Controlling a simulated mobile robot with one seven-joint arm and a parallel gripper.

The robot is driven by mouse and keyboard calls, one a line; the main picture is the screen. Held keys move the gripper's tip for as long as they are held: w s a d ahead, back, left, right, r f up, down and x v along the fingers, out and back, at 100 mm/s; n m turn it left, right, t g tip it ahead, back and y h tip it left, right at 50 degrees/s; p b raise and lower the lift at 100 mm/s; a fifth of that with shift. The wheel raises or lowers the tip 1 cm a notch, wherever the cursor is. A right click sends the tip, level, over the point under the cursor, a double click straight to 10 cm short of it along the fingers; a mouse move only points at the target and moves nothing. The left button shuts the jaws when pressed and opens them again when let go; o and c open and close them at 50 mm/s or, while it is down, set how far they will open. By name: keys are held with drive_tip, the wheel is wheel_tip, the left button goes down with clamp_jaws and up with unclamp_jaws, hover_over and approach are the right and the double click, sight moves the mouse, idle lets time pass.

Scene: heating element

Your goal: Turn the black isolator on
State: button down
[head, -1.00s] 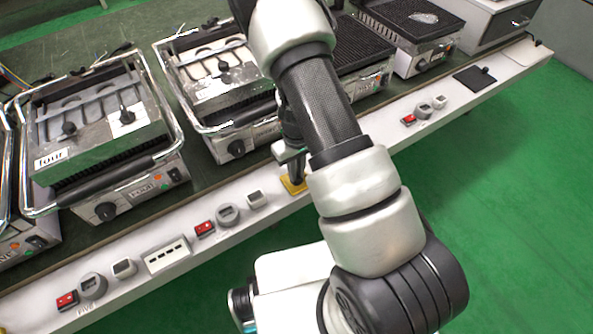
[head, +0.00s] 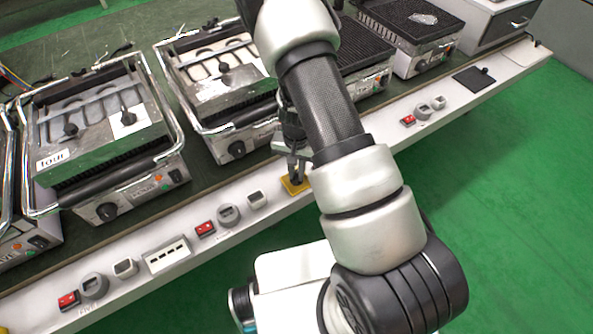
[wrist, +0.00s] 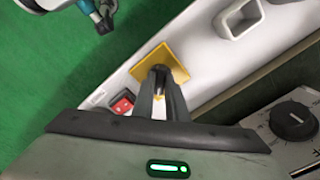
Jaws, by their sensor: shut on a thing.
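The black isolator (wrist: 159,70) sits on a yellow plate (wrist: 176,54) on the white front panel. Only a little of its dark body shows between my fingers in the wrist view. The yellow plate also shows in the head view (head: 291,187), partly behind my arm. My gripper (wrist: 160,76) reaches down to the plate and is shut on the isolator's knob. In the head view my gripper (head: 297,174) is partly hidden by my forearm. The knob's exact angle cannot be told.
Red switches (head: 205,229), grey round sockets (head: 229,215) and small grey boxes (head: 257,200) stick out along the panel (head: 330,178). Contact grills, one labelled "four" (head: 110,130), stand on the bench behind. Green floor (head: 500,200) lies open in front.

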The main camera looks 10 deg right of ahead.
drive_tip(key=m, duration=0.4)
drive_tip(key=shift+m+p, duration=0.3)
drive_tip(key=shift+p, duration=0.1)
drive_tip(key=shift+m+p, duration=0.35)
drive_tip(key=shift+m, duration=1.45)
drive_tip(key=c, duration=1.8)
unclamp_jaws()
drive_tip(key=shift+o, duration=0.2)
